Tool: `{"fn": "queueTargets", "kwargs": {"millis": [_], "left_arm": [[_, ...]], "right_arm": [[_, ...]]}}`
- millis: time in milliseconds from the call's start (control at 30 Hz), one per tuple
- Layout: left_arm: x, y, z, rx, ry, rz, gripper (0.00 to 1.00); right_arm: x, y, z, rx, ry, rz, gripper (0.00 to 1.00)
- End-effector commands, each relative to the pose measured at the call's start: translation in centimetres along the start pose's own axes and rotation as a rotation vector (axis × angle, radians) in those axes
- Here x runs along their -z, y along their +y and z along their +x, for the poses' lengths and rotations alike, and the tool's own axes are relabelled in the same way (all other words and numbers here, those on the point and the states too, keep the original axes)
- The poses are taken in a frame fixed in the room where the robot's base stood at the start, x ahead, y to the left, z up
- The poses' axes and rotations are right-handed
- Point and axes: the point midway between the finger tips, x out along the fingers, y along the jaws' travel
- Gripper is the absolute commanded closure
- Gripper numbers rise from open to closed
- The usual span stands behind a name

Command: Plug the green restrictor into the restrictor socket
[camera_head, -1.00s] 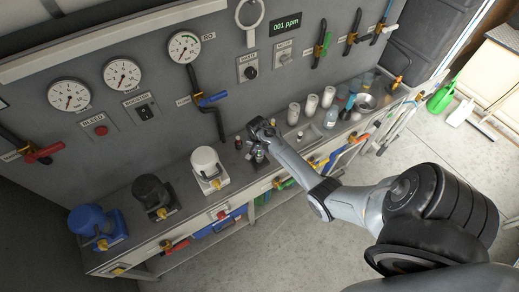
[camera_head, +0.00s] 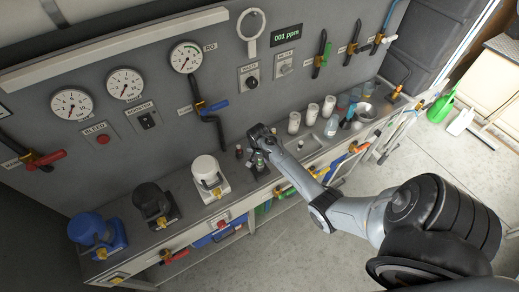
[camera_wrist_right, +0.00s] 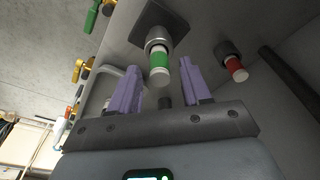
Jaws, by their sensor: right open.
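The green restrictor (camera_wrist_right: 160,69), with a pale band, shows in the right wrist view. Its far end meets a grey round collar on a dark square plate (camera_wrist_right: 160,27), which looks like the restrictor socket. How deep it sits I cannot tell. My right gripper (camera_wrist_right: 160,85) is open, with one purple finger on each side of the green restrictor and gaps between. In the head view my right gripper (camera_head: 258,163) is low over the bench, and its wrist hides much of the socket. My left gripper is not in view.
A red restrictor (camera_wrist_right: 236,68) stands in a dark holder beside the green one. A white-based unit (camera_head: 210,178) stands left of my gripper on the bench (camera_head: 186,208). White cups (camera_head: 294,122) stand to its right. The gauge panel (camera_head: 160,60) rises behind.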

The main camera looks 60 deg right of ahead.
Motion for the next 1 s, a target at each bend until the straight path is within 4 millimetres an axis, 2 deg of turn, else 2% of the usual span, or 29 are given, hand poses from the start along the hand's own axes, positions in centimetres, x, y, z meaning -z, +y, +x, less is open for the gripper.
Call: {"fn": "queueTargets", "kwargs": {"millis": [400,600,700,767,867,967,1000], "left_arm": [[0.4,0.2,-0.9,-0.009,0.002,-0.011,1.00],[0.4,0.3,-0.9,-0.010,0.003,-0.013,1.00],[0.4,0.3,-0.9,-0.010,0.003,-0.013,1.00],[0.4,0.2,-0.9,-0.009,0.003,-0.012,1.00],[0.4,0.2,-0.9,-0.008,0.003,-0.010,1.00],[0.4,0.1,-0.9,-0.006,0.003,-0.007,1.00],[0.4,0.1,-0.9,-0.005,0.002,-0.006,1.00]], "right_arm": [[0.0,0.0,-7.5,0.002,0.001,0.001,0.52],[0.0,0.0,-9.8,0.001,0.001,-0.001,0.52],[-0.6,0.2,-10.4,-0.001,0.011,-0.038,0.52],[-1.6,0.4,-10.6,-0.001,0.028,-0.095,0.52],[-4.6,1.0,-11.0,0.003,0.068,-0.260,0.52],[-9.3,1.8,-11.8,0.021,0.110,-0.499,0.52],[-11.7,2.2,-12.3,0.034,0.122,-0.604,0.52]]}}
